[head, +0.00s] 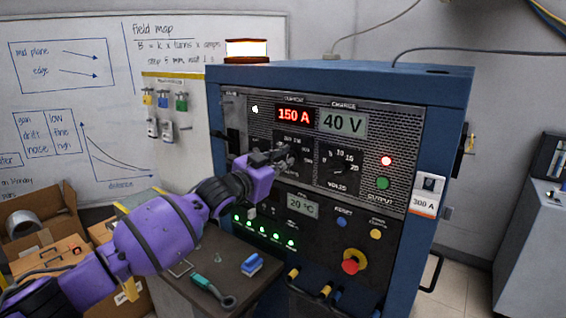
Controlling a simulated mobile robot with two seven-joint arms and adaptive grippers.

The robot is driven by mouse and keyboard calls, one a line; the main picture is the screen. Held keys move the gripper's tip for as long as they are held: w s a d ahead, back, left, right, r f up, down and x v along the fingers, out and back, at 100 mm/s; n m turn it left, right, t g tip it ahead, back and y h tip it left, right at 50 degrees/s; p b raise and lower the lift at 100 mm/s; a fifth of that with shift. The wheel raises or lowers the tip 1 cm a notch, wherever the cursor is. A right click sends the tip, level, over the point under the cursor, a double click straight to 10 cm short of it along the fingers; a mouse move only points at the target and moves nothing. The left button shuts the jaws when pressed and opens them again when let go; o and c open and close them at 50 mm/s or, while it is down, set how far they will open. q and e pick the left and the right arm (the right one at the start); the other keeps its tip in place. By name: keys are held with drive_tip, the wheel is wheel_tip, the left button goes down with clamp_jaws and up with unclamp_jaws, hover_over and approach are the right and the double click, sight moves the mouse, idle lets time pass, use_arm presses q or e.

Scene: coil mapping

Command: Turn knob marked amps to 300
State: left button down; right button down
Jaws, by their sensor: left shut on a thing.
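The blue power cabinet (441,110) stands in the middle, with a dark control panel on its front. Its red display (294,115) reads 150 A, and the display beside it (343,122) reads 40 V. My purple left gripper (282,156) is at the dial below the red display, fingers shut on the amps knob. The gripper hides most of that knob and part of its scale, so I cannot read the pointer. The volts knob (337,171) is just to the right, apart from the gripper. My right gripper is out of view.
Below are a temperature display (302,205), green lights and a red emergency button (354,262) on yellow. A small dark table (213,250) at lower left holds a green-handled tool and a blue block. Cardboard boxes (40,215) stand at far left.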

use_arm(q)
drive_tip(key=c, duration=1.8)
unclamp_jaws()
drive_tip(key=v, duration=1.2)
